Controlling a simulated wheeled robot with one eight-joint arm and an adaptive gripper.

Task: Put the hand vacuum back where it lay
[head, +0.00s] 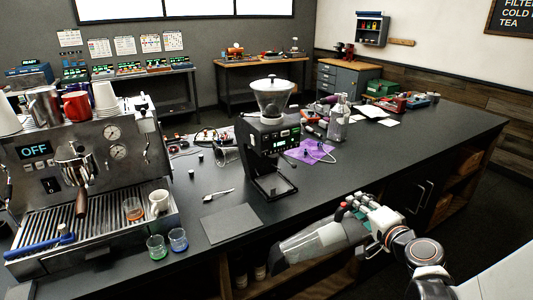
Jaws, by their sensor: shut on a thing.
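The hand vacuum (318,242) is grey and pale with a dark, see-through nozzle. It is in the head view at the lower middle, in front of the counter's near edge. Its nozzle points to the lower left. My gripper (368,220) is shut on the vacuum's rear end, at the right. The fingertips and the vacuum's handle are hard to make out there. From this view I cannot tell how high the vacuum is above the counter top.
The black counter (395,160) has free room at its right middle. A brewer-like grinder (270,135) stands behind the vacuum, beside a dark mat (231,222). An espresso machine (95,160) with cups fills the left. A purple cloth (310,152) and tools lie farther back.

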